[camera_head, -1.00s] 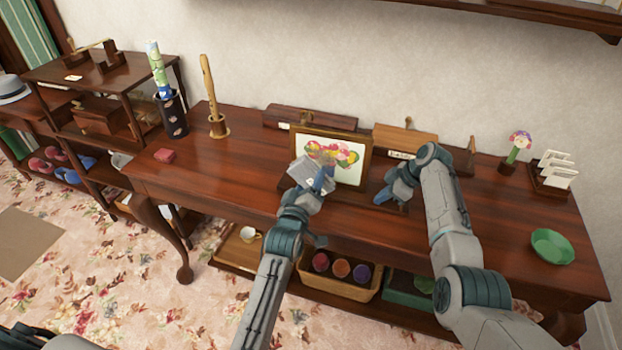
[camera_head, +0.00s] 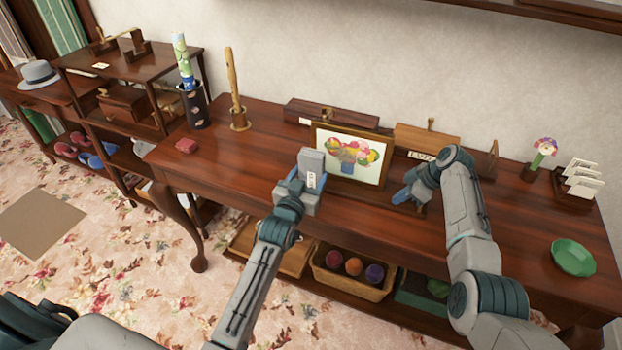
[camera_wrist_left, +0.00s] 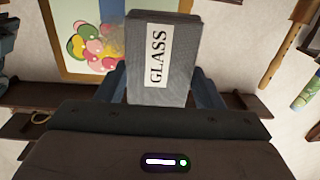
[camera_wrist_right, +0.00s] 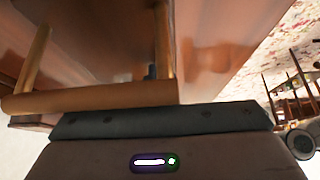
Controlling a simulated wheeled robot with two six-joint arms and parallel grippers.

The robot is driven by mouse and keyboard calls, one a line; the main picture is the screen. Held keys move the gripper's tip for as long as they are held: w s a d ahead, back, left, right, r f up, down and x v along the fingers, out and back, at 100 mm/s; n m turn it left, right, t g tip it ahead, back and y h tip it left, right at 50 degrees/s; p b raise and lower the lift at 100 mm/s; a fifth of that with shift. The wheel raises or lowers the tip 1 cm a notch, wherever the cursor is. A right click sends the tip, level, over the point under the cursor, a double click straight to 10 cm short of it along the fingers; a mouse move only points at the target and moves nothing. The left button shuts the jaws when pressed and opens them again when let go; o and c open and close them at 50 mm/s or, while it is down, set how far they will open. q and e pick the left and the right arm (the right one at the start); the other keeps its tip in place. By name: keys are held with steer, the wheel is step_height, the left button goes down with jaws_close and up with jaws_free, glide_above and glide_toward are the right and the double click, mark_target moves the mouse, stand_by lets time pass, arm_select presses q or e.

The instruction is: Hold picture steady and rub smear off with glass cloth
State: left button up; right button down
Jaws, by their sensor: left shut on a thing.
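The framed flower picture (camera_head: 350,153) stands upright on the wooden desk. A hazy greyish smear (camera_wrist_left: 113,20) shows over the flowers in the left wrist view. My left gripper (camera_head: 300,190) is shut on the grey cloth block (camera_head: 311,162), which has a white label reading GLASS in the left wrist view (camera_wrist_left: 157,57). The cloth is in front of the picture's lower left side, apart from the glass as far as I can tell. My right gripper (camera_head: 404,194) is at the frame's lower right edge. Its jaws are unclear, and I cannot tell whether it touches the frame.
Wooden boxes (camera_head: 332,112) stand behind the picture. A green bowl (camera_head: 572,258), a letter rack (camera_head: 578,183) and a flower ornament (camera_head: 537,160) are on the right. A red block (camera_head: 187,145) lies on the left.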

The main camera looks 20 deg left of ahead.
mark_target(348, 156)
arm_select(q)
steer(key=shift+w, duration=2.65)
steer(key=shift+w, duration=1.2)
steer(key=shift+d, duration=0.1)
steer(key=shift+w+d, duration=0.15)
steer(key=shift+d, duration=5.15)
steer(key=shift+a, duration=1.8)
steer(key=a, duration=0.7)
steer(key=shift+w, duration=0.25)
